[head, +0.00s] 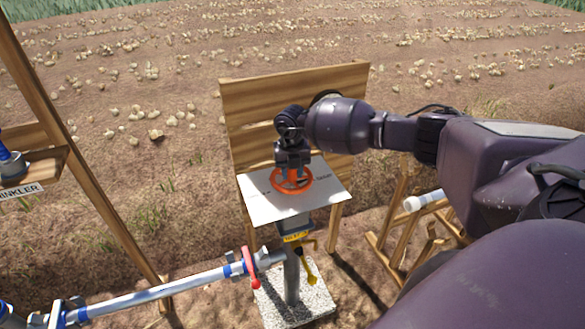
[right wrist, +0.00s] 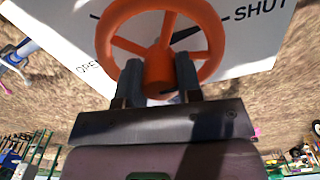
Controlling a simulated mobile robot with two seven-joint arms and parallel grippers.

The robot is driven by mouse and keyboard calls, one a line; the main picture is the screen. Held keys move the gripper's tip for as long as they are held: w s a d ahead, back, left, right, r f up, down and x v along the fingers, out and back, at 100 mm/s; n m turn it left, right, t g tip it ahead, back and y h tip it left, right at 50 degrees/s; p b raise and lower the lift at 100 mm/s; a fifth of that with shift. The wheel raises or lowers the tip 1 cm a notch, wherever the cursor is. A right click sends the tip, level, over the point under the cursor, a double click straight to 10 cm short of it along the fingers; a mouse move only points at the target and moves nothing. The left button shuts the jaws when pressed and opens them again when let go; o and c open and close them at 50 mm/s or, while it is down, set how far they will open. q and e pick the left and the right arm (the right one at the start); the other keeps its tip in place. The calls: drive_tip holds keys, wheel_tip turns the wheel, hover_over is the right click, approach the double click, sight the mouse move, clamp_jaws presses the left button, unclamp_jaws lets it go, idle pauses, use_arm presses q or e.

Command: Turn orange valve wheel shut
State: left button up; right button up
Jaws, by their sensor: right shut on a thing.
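The orange valve wheel (head: 291,191) lies flat over a white plate (head: 328,190) on top of a standpipe. My right gripper (head: 293,170) reaches down onto the wheel from above. In the right wrist view, its two dark fingers (right wrist: 158,82) are shut on the wheel's hub area, one finger on each side. The wheel's spokes and rim (right wrist: 208,66) show there, with a dark pointer (right wrist: 187,34) angled toward the mark beside "SHUT" (right wrist: 262,11). The word "OPEN" (right wrist: 90,68) is at the left, partly hidden. My left gripper is not in view.
A wooden board (head: 245,92) stands behind the plate. Below are a yellow handle (head: 311,273), a silver pipe (head: 165,290) with a red lever (head: 250,265), and a stone base (head: 312,304). A wooden stand with a white tube (head: 425,200) is at the right.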

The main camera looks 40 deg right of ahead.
drive_tip(key=shift+m, duration=0.5)
drive_tip(key=o, duration=0.9)
drive_tip(key=shift+o, duration=0.2)
wheel_tip(320, 180, up, 11)
drive_tip(key=shift+f, duration=0.1)
idle(0.5)
